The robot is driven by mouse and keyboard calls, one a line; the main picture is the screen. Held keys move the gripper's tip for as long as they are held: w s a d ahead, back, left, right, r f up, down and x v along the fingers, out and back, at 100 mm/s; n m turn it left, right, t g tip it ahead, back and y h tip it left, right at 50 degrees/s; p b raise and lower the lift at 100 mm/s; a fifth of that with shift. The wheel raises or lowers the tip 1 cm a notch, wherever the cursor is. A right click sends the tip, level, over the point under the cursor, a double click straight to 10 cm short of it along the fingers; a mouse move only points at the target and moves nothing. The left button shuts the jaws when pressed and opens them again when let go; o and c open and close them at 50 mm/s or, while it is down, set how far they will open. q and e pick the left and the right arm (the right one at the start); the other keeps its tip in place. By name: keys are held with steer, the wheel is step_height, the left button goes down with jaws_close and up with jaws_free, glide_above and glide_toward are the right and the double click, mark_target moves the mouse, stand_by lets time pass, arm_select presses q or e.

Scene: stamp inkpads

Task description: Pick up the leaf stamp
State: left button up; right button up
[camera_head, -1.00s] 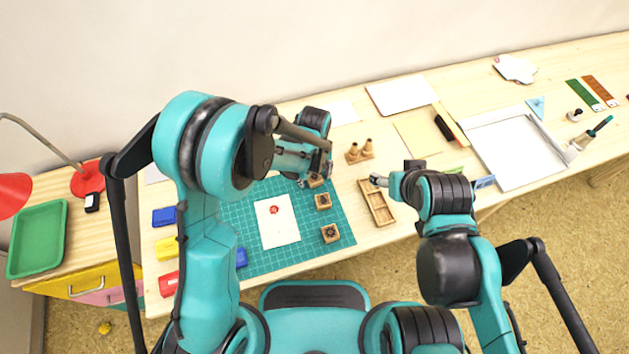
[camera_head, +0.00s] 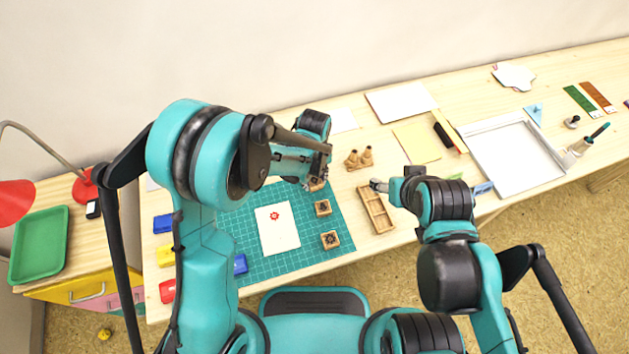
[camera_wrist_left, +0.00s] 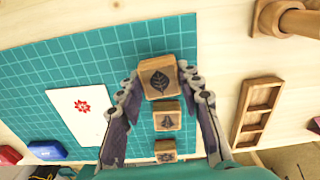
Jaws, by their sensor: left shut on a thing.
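The leaf stamp (camera_wrist_left: 158,76) is a wooden block with a dark leaf on its face. In the left wrist view it sits between the fingertips of my left gripper (camera_wrist_left: 160,84), which is shut on it. In the head view the left gripper (camera_head: 317,181) is over the back right of the green cutting mat (camera_head: 245,205), and the stamp is mostly hidden there. Two more wooden stamps, a middle one (camera_head: 323,207) and a front one (camera_head: 330,239), stand on the mat in line with it. My right gripper (camera_head: 379,186) is beside the wooden tray; its fingers are too small to read.
A white card with a red print (camera_head: 277,230) lies on the mat. Blue, yellow and red inkpads (camera_head: 164,223) line its left edge. An empty compartmented wooden tray (camera_head: 376,210) is at the right, with a wooden holder (camera_head: 358,160) behind it.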

arm_select(q)
step_height(320, 180, up, 2)
steer(key=shift+r+p, duration=0.2)
steer(key=shift+p, duration=0.2)
steer(key=s+d+r+p, duration=0.3)
steer(key=s+d+r, duration=0.3)
steer(key=s, duration=0.3)
steer(key=shift+d+r, duration=0.35)
steer(key=shift+d, duration=0.4)
